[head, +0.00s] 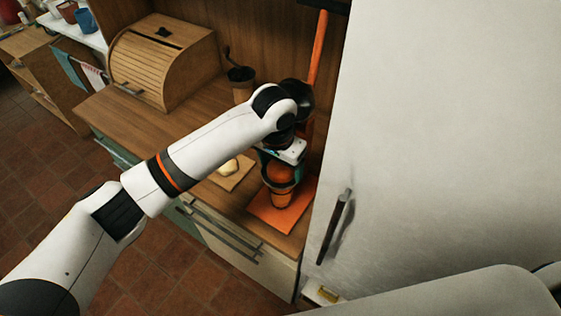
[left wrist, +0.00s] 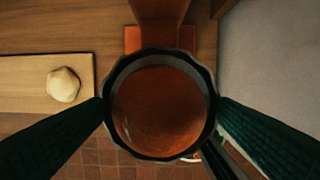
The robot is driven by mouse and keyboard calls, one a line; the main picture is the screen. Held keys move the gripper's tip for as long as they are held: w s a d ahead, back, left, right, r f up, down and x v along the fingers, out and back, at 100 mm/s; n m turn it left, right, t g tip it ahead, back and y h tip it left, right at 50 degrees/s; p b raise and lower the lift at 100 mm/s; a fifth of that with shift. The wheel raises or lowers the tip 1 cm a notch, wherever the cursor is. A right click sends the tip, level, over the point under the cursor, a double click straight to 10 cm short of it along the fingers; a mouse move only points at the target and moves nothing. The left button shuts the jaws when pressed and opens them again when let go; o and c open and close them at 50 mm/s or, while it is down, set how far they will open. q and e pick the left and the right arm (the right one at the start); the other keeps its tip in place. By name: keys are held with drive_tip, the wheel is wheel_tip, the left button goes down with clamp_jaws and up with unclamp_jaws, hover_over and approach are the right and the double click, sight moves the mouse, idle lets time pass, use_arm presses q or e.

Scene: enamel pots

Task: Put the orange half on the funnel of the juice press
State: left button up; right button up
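The juice press stands on an orange base (head: 296,211) beside the fridge, with a tall orange post (head: 319,48) behind it. My left gripper (head: 279,163) is just above its dark-rimmed round funnel or cup. In the left wrist view, the dark rim (left wrist: 160,53) encircles a smooth orange-brown round area (left wrist: 160,108). I cannot tell whether this is the orange half or the bowl's inside. The green fingers (left wrist: 160,105) are spread wide on either side of the rim; contact is unclear. My right gripper is out of view.
A pale rounded lump (head: 230,167) lies on a light board (head: 236,181) left of the press. A grinder (head: 241,77) and wooden bread box (head: 163,62) stand farther back. The white fridge (head: 440,140) closes off the right side. The counter's front edge is near.

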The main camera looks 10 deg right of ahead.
sight(277, 169)
use_arm(q)
drive_tip(key=shift+r, duration=0.5)
wheel_tip(277, 169, up, 11)
drive_tip(key=s+a+b, duration=0.1)
drive_tip(key=b, duration=0.2)
drive_tip(key=shift+r, duration=0.15)
